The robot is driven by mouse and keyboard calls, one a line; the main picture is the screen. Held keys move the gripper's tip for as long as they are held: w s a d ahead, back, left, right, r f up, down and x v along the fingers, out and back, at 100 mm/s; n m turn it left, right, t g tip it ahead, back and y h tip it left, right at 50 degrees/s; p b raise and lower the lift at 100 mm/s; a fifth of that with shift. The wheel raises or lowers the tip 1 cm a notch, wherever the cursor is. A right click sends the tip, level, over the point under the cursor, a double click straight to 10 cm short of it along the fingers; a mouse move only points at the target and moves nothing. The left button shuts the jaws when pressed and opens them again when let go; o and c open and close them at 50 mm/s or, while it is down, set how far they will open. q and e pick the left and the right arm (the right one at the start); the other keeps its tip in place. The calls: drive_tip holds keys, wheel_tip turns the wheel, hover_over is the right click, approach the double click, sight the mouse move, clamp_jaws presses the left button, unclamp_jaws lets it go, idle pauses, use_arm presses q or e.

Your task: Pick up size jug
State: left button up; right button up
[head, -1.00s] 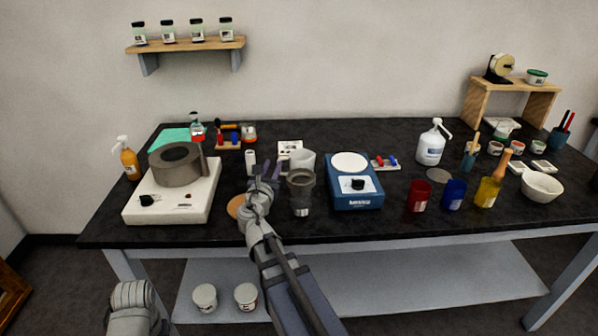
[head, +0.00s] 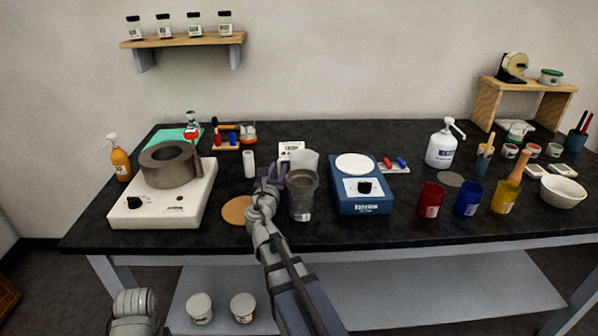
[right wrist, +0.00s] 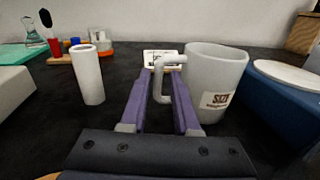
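The size jug (right wrist: 215,85) is a pale, translucent jug with a printed label. It stands upright on the black bench; in the head view (head: 304,160) a grey metal pot (head: 302,194) hides its lower part. My right gripper (right wrist: 161,75) is open, with its purple fingers either side of the jug's handle (right wrist: 159,88); a gap shows between the fingers. In the head view the right gripper (head: 273,172) is just left of the jug. My left gripper is not in view; only a grey part of my left arm shows at the lower left.
A white cylinder (right wrist: 89,75) stands left of the gripper. A round cork-coloured mat (head: 237,211) lies left of my right arm. A white hotplate with a grey ring-shaped vessel (head: 168,165) stands further left.

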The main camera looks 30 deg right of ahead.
drive_tip(key=shift+x, duration=2.85)
drive_tip(key=shift+a, duration=0.1)
clamp_jaws()
